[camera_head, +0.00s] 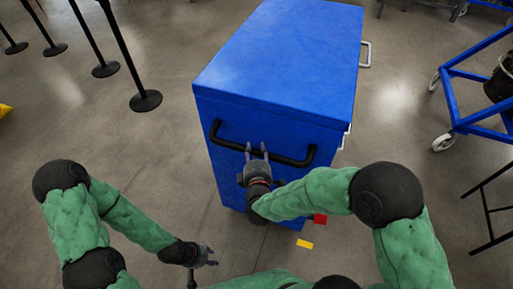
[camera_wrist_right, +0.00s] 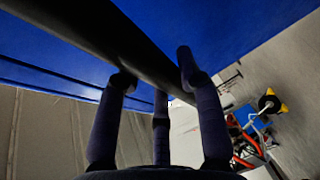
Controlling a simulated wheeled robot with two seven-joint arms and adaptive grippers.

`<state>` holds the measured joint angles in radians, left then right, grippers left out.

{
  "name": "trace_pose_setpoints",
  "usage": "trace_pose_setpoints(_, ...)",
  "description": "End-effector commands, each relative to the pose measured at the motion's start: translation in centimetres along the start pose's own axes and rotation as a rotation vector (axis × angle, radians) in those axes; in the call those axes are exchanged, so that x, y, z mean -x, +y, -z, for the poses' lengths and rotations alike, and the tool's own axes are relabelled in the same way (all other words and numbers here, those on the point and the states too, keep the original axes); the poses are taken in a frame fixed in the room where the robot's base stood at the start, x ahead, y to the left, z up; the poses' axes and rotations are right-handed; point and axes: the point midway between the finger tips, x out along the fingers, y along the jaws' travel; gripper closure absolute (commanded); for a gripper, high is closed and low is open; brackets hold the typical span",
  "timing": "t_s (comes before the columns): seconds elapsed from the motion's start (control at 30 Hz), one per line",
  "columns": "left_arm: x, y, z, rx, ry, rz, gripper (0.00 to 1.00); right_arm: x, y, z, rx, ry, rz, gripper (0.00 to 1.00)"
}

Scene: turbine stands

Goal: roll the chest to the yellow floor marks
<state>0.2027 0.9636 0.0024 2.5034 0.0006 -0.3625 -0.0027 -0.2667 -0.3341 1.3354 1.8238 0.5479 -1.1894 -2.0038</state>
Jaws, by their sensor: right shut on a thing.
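The blue chest (camera_head: 280,60) stands upright in front of me, with a black bar handle (camera_head: 228,144) across its near side. My right gripper (camera_head: 257,148) is shut on this handle near its middle. In the right wrist view, the fingers (camera_wrist_right: 158,90) meet the black bar (camera_wrist_right: 100,35) beside the blue chest wall (camera_wrist_right: 235,25). My left gripper (camera_head: 211,256) is low at the left, empty and apart from the chest, its fingers spread. A small yellow floor mark (camera_head: 305,243) lies near the chest's lower right. A yellow piece (camera_head: 5,110) shows at the left edge.
Black barrier posts (camera_head: 145,100) stand on the floor at upper left. A blue wheeled frame (camera_head: 455,100) is at the right, with dark thin legs (camera_head: 488,210) below it. A red patch (camera_head: 320,218) lies by the chest's base. Grey floor (camera_head: 150,150) is clear left of the chest.

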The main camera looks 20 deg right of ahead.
Motion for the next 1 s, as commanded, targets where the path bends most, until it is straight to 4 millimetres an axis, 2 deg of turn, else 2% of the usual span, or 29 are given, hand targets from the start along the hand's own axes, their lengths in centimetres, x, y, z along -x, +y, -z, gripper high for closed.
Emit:
trace_pose_setpoints(0.03, 0.0, 0.0, 0.0, 0.0, 0.0, 0.0, 0.63, -0.1, -0.1, 0.0, 0.002, -0.001, 0.001, 0.55)
trace_pose_setpoints(0.1, 0.0, 0.0, 0.0, 0.0, 0.0, 0.0, 0.63, -0.1, 0.0, -0.1, 0.002, -0.001, 0.001, 0.39)
trace_pose_setpoints(0.43, 0.0, 0.0, 0.0, 0.0, 0.0, 0.0, 0.63, -0.1, 0.1, -0.1, 0.0, -0.003, -0.002, 0.39)
trace_pose_setpoints(0.57, 0.0, 0.0, 0.0, 0.0, 0.0, 0.0, 0.63, 0.6, 0.1, 0.0, 0.0, -0.002, -0.002, 0.39)
trace_pose_setpoints(0.67, 0.0, 0.0, 0.0, 0.0, 0.0, 0.0, 0.63, 1.9, 0.1, 0.0, 0.0, 0.0, -0.002, 0.39)
trace_pose_setpoints(1.0, 0.0, 0.0, 0.0, 0.0, 0.0, 0.0, 0.63, 8.2, 0.1, 0.1, 0.002, 0.004, -0.002, 0.39)
